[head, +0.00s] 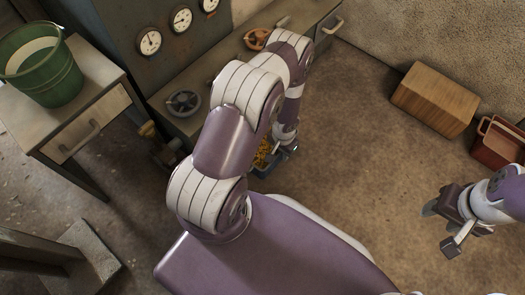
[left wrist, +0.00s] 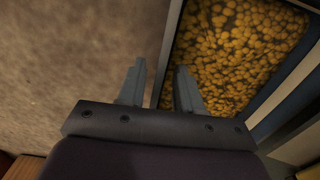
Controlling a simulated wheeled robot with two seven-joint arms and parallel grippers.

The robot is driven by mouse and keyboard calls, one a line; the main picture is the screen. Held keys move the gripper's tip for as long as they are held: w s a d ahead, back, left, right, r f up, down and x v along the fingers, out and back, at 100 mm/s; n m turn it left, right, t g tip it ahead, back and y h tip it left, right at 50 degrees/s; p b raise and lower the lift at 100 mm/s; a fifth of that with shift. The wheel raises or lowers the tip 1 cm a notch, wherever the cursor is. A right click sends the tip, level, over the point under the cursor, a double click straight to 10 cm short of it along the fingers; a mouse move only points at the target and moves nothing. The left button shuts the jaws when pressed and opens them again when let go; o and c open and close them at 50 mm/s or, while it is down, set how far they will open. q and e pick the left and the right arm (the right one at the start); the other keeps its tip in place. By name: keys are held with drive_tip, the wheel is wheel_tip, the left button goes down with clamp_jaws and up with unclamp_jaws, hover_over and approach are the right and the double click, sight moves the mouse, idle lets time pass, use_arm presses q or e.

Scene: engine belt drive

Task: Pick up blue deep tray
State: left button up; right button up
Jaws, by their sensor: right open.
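The blue deep tray (head: 262,172) is on the floor by the bench in the head view, mostly hidden behind my left arm. It holds many small yellow pieces. My left gripper (head: 287,149) is at its right side. In the left wrist view the tray's blue-grey wall (left wrist: 168,55) runs between the two fingers of my left gripper (left wrist: 160,88). The fingers stand apart, with a gap seeming to show on each side of the wall. My right gripper (head: 449,228) is open and empty above the floor at the right.
A bench with a handwheel (head: 183,103) and an orange part (head: 257,39) stands behind the tray. A green bucket (head: 42,66) is on a table at left. A wooden box (head: 434,98) and a red crate (head: 497,143) are at right. The middle floor is clear.

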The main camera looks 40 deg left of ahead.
use_arm(q)
drive_tip(key=shift+f, duration=0.8)
drive_tip(key=shift+r, duration=0.25)
clamp_jaws()
idle(0.5)
